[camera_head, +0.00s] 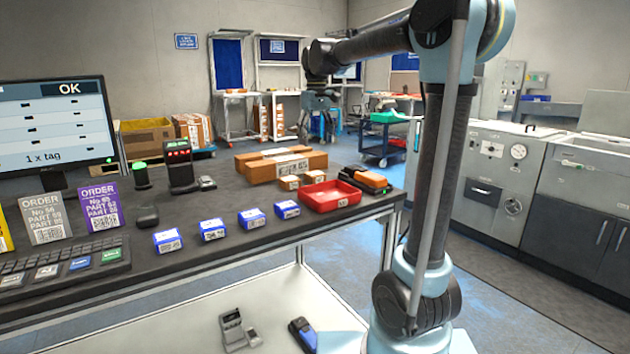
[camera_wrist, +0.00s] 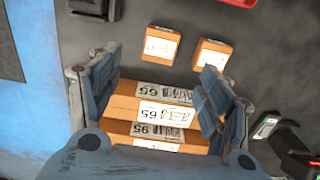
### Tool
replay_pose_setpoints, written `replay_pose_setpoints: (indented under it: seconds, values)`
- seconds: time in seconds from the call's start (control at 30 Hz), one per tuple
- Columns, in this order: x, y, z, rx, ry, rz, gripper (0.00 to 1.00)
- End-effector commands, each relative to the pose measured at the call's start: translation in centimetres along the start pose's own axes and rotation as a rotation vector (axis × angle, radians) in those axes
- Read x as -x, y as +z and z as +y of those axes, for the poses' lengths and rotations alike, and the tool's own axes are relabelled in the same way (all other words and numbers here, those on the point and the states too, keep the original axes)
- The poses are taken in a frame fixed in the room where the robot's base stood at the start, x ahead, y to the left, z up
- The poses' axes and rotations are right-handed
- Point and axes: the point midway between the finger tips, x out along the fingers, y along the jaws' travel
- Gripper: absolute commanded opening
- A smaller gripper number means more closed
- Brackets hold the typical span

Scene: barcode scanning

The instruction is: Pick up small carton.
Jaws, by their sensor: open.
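Two small orange-brown cartons with white labels, one (camera_head: 289,183) to the left of the other (camera_head: 314,177), sit on the dark table beside a red tray (camera_head: 332,196). In the wrist view the small cartons, left (camera_wrist: 161,44) and right (camera_wrist: 211,53), lie beyond my fingertips. My gripper (camera_wrist: 160,82) is open and empty, its fingers spread above two larger labelled cartons (camera_wrist: 150,115). These larger cartons lie behind the small ones in the head view (camera_head: 280,165). My gripper (camera_head: 320,105) hangs high above the table in the head view, where its fingers are small.
An orange-and-black device (camera_head: 365,181) stands right of the tray. Several blue-and-white boxes (camera_head: 212,229) line the front of the table. A scanner with red digits (camera_head: 180,165), order cards (camera_head: 101,205) and a monitor (camera_head: 52,125) stand left.

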Motion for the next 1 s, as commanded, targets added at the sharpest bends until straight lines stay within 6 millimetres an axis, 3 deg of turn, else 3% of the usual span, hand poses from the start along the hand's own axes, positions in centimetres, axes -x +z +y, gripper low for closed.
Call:
replay_pose_setpoints:
  seconds: [0.3, 0.63, 1.0]
  values:
    - [-5.3, 0.0, -0.1, 0.000, 0.000, 0.000, 0.72]
    - [-7.4, -0.2, 0.0, 0.000, 0.000, 0.000, 0.72]
    - [-11.6, -0.6, -0.1, 0.000, 0.000, 0.000, 0.72]
